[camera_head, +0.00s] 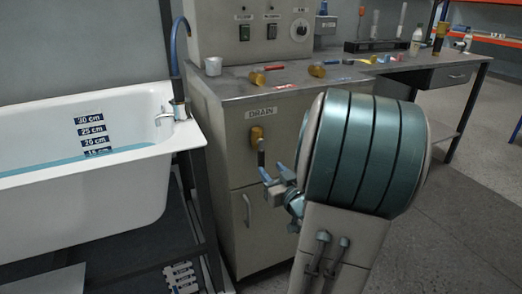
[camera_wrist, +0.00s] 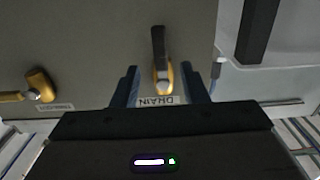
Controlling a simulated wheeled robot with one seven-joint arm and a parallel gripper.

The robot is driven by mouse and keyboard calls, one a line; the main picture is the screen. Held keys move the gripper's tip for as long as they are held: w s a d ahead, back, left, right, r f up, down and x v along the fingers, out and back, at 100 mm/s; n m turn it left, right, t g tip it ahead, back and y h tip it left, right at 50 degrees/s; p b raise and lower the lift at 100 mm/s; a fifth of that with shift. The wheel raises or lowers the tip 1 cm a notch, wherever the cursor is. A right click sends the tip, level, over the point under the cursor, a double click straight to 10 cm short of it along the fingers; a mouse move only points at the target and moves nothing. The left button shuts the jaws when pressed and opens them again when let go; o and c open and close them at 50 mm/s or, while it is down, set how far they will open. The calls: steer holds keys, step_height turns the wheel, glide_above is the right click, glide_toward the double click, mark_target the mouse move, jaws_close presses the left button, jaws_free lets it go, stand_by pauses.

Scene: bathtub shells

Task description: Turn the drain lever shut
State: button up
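The drain lever has a yellow valve body (camera_head: 256,135) on the grey cabinet front, under a DRAIN label (camera_head: 261,113). Its dark handle (camera_head: 261,155) hangs straight down in the head view. In the wrist view, which is upside down, the dark handle (camera_wrist: 158,42) points up from the yellow body (camera_wrist: 163,78). My gripper (camera_head: 273,172) is open just below and in front of the handle. In the wrist view the gripper (camera_wrist: 160,76) has one blue finger on each side of the lever, with gaps; contact is not visible.
A white bathtub (camera_head: 75,190) with blue water and depth marks stands at the left. More valves (camera_head: 317,71) sit on the grey counter (camera_head: 300,85). A cabinet door handle (camera_head: 248,210) is below the lever. Open floor (camera_head: 455,200) lies at the right.

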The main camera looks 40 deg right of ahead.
mark_target(263, 159)
steer(key=shift+p+x, duration=1.05)
steer(key=shift+p, duration=1.05)
steer(key=b+x, duration=0.1)
steer(key=x, duration=0.4)
steer(key=shift+f+b, duration=0.15)
steer(key=shift+b, duration=0.25)
steer(key=shift+w, duration=0.25)
jaws_close()
steer(key=shift+d, duration=0.1)
